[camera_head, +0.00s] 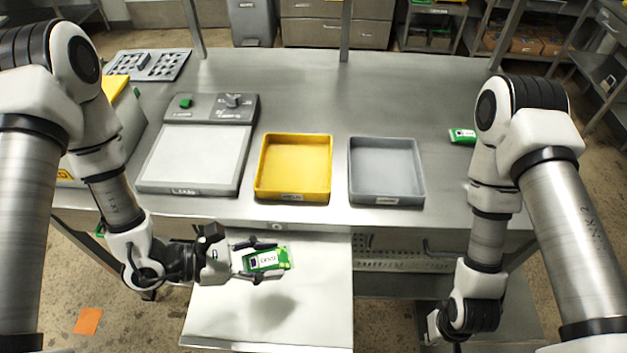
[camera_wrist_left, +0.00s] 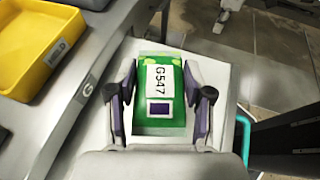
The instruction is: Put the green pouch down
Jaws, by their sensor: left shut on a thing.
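The green pouch (camera_head: 268,259) has a white label that reads G547 in the left wrist view (camera_wrist_left: 165,98), with a dark square below the label. My left gripper (camera_head: 262,260) is shut on it, one finger along each side, also in the left wrist view (camera_wrist_left: 163,108). The pouch is held over a pale pull-out board (camera_head: 310,315) in front of the table; a soft shadow falls on the board below. My right gripper (camera_head: 436,326) is low at the right, mostly hidden by its wrist.
A yellow tray (camera_head: 293,197), labelled HOLD in the left wrist view (camera_wrist_left: 14,88), and a grey tray (camera_head: 386,200) stand empty on the steel table. A scale (camera_head: 192,190) is left of them. Another green packet (camera_head: 461,136) lies near my right arm. The table's back middle is clear.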

